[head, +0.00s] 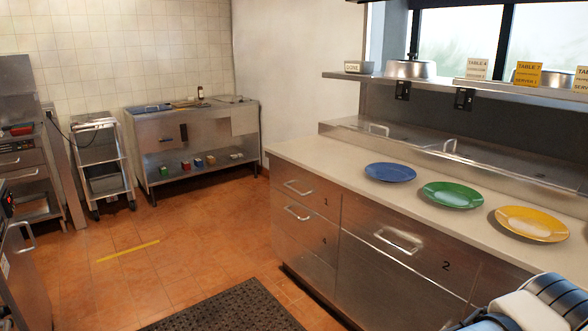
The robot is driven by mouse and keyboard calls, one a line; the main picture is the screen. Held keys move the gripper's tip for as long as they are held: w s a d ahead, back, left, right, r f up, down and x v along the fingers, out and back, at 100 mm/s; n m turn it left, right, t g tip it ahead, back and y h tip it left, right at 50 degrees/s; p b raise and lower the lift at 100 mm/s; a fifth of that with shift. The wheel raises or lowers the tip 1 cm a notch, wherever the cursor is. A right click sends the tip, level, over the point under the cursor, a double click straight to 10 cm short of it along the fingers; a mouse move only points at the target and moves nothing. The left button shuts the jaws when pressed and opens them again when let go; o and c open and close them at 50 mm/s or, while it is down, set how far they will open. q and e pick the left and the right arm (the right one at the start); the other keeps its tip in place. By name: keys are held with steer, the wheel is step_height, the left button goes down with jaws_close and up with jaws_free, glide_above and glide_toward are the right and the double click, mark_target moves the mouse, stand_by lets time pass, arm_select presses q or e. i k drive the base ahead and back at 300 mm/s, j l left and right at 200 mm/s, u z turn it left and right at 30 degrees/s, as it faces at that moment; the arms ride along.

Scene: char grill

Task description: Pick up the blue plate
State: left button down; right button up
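The blue plate (390,172) lies flat on the pale countertop (330,161), the leftmost of a row of plates. Nothing touches it and its whole rim shows. A green plate (453,195) lies to its right, nearer to me, with a gap between them. A yellow plate (532,224) lies further right. Part of my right arm shows at the bottom right corner, well apart from the blue plate. Neither gripper's fingers are in view.
Steel drawers (395,241) with handles form the counter's front. A raised steel ledge (383,135) with lids runs behind the plates, under a shelf (455,86) with table cards. A dark floor mat (228,310) lies before the counter. The tiled floor at left is open.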

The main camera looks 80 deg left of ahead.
mark_target(385, 172)
steer(key=u, duration=1.95)
steer(key=i+z, duration=0.4)
steer(key=i, duration=0.2)
